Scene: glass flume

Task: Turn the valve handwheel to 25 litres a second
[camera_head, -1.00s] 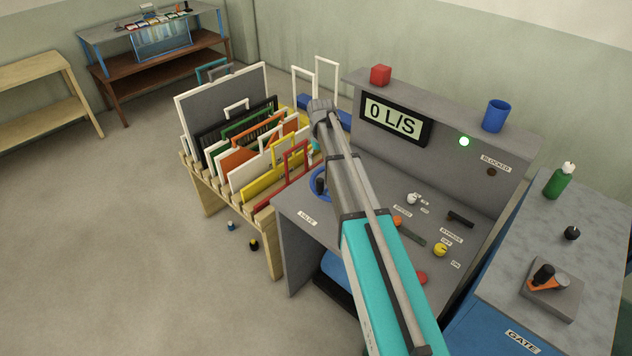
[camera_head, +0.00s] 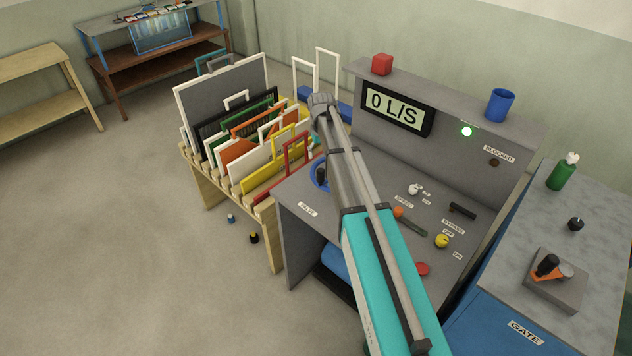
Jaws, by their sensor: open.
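The blue valve handwheel (camera_head: 313,174) shows only in part at the left end of the grey console, behind my arm. A dark upright knob stands at it. A VALVE label (camera_head: 307,208) lies in front of it. The display (camera_head: 396,110) on the console's back panel reads 0 L/S. My arm reaches up across the console, and its grey far end stands above and beyond the handwheel in the picture. I cannot make out my gripper's fingers; they are hidden behind the arm or out of sight.
A wooden rack (camera_head: 262,212) of coloured frames stands close to the console's left. Other controls, including a yellow knob (camera_head: 442,241), lie right of my arm. Floor at left is clear.

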